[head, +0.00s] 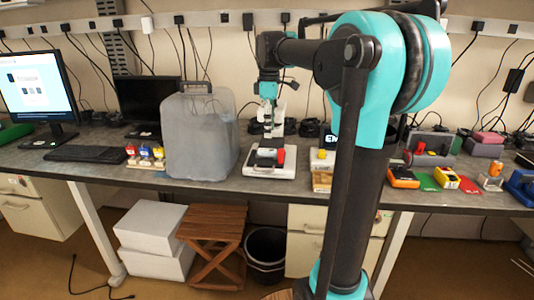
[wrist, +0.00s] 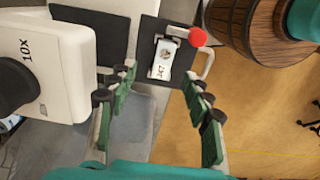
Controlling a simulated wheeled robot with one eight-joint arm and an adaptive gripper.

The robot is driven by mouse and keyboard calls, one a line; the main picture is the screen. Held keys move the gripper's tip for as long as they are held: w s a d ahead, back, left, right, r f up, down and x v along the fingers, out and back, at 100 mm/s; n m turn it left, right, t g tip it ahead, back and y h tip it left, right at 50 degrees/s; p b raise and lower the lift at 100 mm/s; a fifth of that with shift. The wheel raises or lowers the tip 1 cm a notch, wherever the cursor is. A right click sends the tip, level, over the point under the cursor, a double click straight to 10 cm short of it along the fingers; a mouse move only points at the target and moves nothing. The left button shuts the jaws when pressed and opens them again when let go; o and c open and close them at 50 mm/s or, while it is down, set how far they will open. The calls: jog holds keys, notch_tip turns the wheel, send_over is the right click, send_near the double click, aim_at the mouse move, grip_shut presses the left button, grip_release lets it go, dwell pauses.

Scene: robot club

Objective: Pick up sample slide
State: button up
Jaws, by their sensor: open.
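The sample slide (wrist: 162,60) is a small white piece with printed marks and a brownish spot. It lies on a dark plate (wrist: 151,28) in the wrist view. A red knob (wrist: 198,37) on a pale stem is at its upper right. In the head view a red part (head: 281,155) shows on the white-edged base (head: 269,171) on the bench. My gripper (wrist: 160,72) is open, its green fingers apart on either side of the slide in the picture. In the head view my gripper (head: 270,112) hangs above that base. I cannot tell its exact height.
A white device marked 10x (wrist: 65,65) stands close to the left finger. A large grey translucent container (head: 200,135) stands left of the base, and a yellow-topped box (head: 322,172) stands right. Coloured gadgets (head: 445,178) fill the right bench. The bench edge is close by.

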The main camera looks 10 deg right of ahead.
aim_at(267, 150)
jog(key=shift+s+a+f, duration=0.1)
jog(key=shift+a+f, duration=0.1)
jog(key=shift+f, duration=1.6)
jog(key=shift+s+a+f, duration=0.1)
jog(key=shift+a+f, duration=0.1)
jog(key=shift+f, duration=1.55)
grip_shut()
